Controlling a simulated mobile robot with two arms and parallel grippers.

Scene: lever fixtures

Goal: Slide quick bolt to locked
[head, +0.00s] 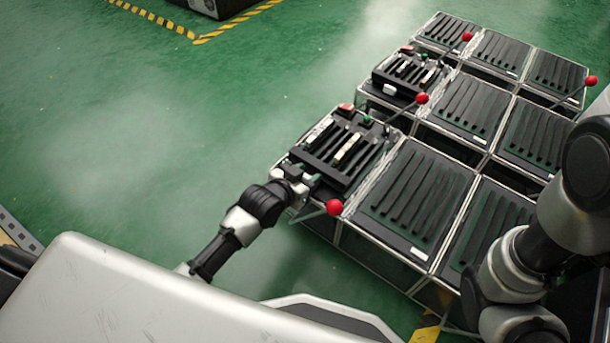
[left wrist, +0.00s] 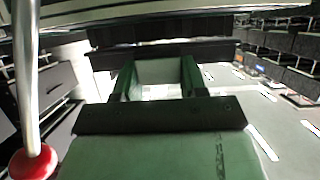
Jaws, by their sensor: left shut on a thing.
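The near-left fixture (head: 338,155) has a black slatted top with pale strips. My left gripper (head: 300,184) is at its near-left edge, just left of a lever with a red ball knob (head: 333,207). In the left wrist view, the two fingers (left wrist: 158,72) reach to a dark bar-like part (left wrist: 165,53) on the fixture's side. The gripper is shut on a part there, seemingly the quick bolt. The grip hides most of that part, so I cannot tell its position. The red knob (left wrist: 33,163) hangs at the lower left of the wrist view, apart from the fingers.
Several similar black-topped units stand in rows behind and to the right, such as one with a red-knobbed lever (head: 422,98). My right arm is at the right edge, its gripper out of view. The green floor (head: 130,130) at left is clear.

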